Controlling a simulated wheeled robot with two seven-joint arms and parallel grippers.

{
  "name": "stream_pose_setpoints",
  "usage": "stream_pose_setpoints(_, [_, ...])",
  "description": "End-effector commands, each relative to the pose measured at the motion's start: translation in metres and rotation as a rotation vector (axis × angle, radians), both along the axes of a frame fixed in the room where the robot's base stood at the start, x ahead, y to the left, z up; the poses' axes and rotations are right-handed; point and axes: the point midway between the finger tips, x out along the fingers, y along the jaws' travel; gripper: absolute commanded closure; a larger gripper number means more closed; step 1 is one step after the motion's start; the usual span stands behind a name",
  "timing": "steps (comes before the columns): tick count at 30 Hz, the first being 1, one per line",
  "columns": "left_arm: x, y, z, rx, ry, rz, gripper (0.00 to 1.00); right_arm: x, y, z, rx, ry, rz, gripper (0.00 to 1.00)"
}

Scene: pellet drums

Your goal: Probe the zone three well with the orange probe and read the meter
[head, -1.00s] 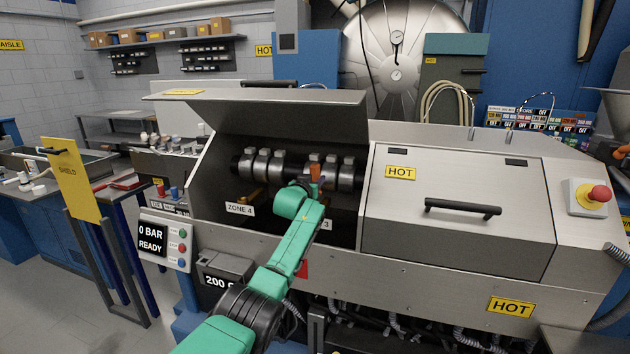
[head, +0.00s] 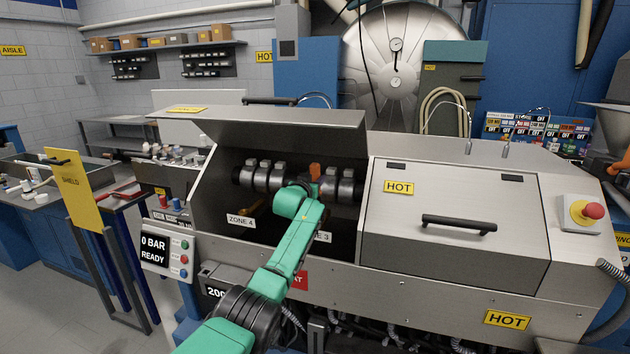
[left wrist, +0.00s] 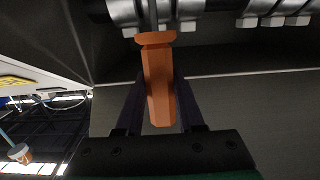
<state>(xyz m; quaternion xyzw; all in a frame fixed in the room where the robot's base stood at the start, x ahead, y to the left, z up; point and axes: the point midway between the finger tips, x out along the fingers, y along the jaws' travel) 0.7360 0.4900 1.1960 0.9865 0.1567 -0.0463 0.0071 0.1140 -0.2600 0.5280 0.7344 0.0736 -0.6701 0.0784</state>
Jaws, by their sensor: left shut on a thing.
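My left gripper (head: 312,186) is inside the open machine bay, shut on the orange probe (head: 315,171). In the left wrist view the gripper (left wrist: 158,95) has its dark fingers on both sides of the orange handle (left wrist: 160,90). The probe's collar is up against the silver barrel bands (head: 270,178); its tip is hidden, so I cannot tell how deep it sits. The zone 3 label (head: 321,237) is partly hidden by my arm. A dark readout box (head: 215,292) below shows "200", its right part covered by my arm. My right gripper is not in view.
A raised steel lid (head: 290,123) hangs over the bay. A closed cover marked HOT (head: 455,225) is to the right, with a red stop button (head: 593,211) beyond it. A panel (head: 165,250) reads "0 BAR READY". A yellow shield (head: 75,188) stands at left.

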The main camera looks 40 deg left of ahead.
Motion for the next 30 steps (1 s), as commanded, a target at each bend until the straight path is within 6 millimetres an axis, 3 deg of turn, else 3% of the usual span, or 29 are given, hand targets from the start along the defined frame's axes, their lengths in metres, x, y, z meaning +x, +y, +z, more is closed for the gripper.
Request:
stream_pose_setpoints(24, [-0.088,-0.029,0.013,0.001,0.001,-0.001,1.00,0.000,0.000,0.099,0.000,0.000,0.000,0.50])
stream_pose_setpoints(30, [-0.110,-0.036,0.011,-0.001,0.000,-0.001,1.00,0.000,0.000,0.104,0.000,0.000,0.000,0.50])
